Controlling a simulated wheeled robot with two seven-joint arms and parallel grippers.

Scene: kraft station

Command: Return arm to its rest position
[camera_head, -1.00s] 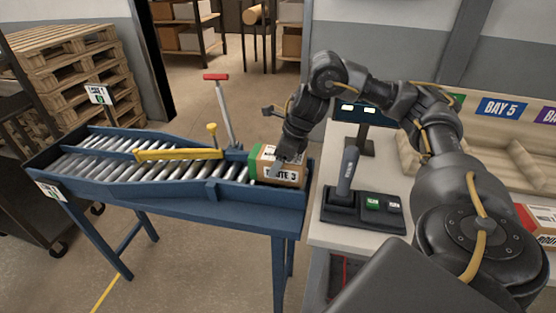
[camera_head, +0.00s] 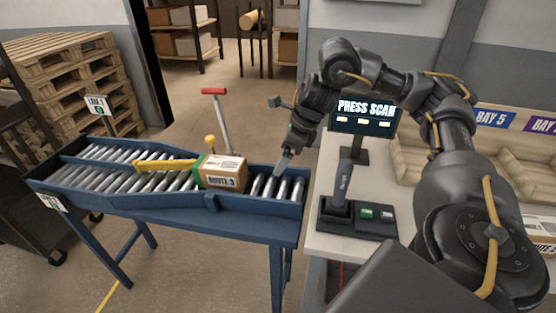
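My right arm comes in from the right and reaches over the table to the conveyor. Its gripper (camera_head: 284,161) points down above the right end of the roller conveyor (camera_head: 255,203), with nothing visible in it. I see it side-on and cannot tell whether its fingers are apart. A cardboard box with a green end and a ROUTE 3 label (camera_head: 222,172) sits on the rollers left of the gripper, clear of it, close to the yellow diverter bar (camera_head: 165,164). My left gripper is not in view.
On the white table (camera_head: 325,240) stand a handheld scanner in its dock (camera_head: 345,185), a pad with green and white buttons (camera_head: 368,214) and a screen reading PRESS SCAN (camera_head: 366,112). Sorting bays (camera_head: 495,160) lie behind my arm. A red-topped lever (camera_head: 215,92) rises behind the conveyor.

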